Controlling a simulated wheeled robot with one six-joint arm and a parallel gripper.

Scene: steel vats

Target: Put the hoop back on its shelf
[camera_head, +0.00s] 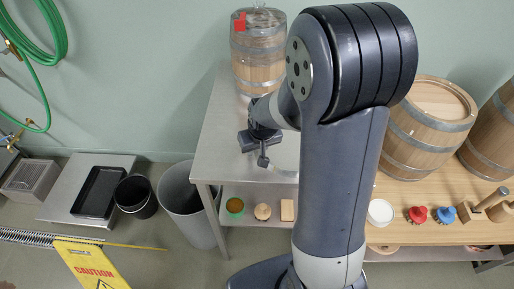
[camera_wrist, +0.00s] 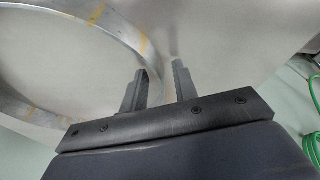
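A large grey metal ring with yellowish marks, which looks like the hoop (camera_wrist: 122,26), curves across the upper left of the wrist view, partly cut off by the frame. I cannot make it out in the head view, where my arm covers part of the steel table (camera_head: 216,138). In the head view my gripper (camera_head: 262,157) is over the steel table, in front of the barrel. Which shelf belongs to the hoop cannot be told.
A wooden barrel (camera_head: 258,72) stands at the steel table's back. A lower shelf (camera_head: 237,191) holds small items. A grey bin (camera_head: 186,200) stands left of it, near a yellow caution sign (camera_head: 92,265). A wooden bench (camera_head: 440,232) with barrels is at right.

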